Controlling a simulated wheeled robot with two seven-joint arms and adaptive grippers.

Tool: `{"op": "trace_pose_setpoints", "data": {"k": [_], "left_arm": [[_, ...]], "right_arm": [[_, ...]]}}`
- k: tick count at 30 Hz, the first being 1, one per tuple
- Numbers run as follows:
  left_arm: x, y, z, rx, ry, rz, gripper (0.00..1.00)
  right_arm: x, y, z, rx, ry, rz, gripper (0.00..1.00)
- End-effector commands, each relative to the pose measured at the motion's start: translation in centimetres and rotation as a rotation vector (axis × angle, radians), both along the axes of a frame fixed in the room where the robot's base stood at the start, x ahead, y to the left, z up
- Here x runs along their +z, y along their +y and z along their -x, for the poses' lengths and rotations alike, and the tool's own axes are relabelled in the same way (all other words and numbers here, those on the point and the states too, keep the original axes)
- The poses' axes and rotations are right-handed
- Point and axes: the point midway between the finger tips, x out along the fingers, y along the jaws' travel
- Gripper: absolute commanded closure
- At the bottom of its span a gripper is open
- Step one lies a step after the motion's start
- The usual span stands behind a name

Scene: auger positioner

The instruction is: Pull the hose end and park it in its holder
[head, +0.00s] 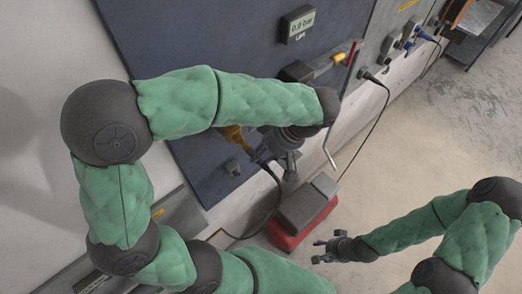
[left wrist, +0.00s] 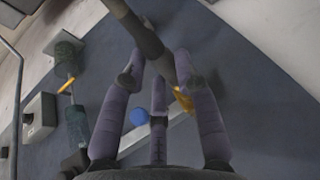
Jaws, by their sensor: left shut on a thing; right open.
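My left gripper (head: 284,158) is in front of the blue-grey wall panel, partly hidden by its own arm. In the left wrist view its fingers (left wrist: 157,70) are closed around a dark grey, rod-like hose end (left wrist: 140,28), which runs off the top of that view. A yellow part (head: 234,138) shows behind the left forearm. I cannot tell which fitting is the holder. My right gripper (head: 326,250) is open and empty, low over the floor.
The wall panel (head: 215,30) carries a pressure display (head: 299,24) reading 0.0 bar and a red-handled lever (head: 351,53). A grey and red box (head: 305,208) stands below the panel. A blue knob (left wrist: 139,117) shows beyond my fingers.

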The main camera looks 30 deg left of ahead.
Motion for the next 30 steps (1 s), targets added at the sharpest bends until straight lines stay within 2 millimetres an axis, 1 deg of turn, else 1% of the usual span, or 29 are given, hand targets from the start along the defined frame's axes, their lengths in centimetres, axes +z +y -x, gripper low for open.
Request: {"op": "trace_pose_setpoints", "data": {"k": [30], "left_arm": [[-0.1,-2.4,1.0,-0.002,-0.001,0.000,1.00]], "right_arm": [[-0.2,0.0,0.0,0.000,0.000,0.000,0.52]]}}
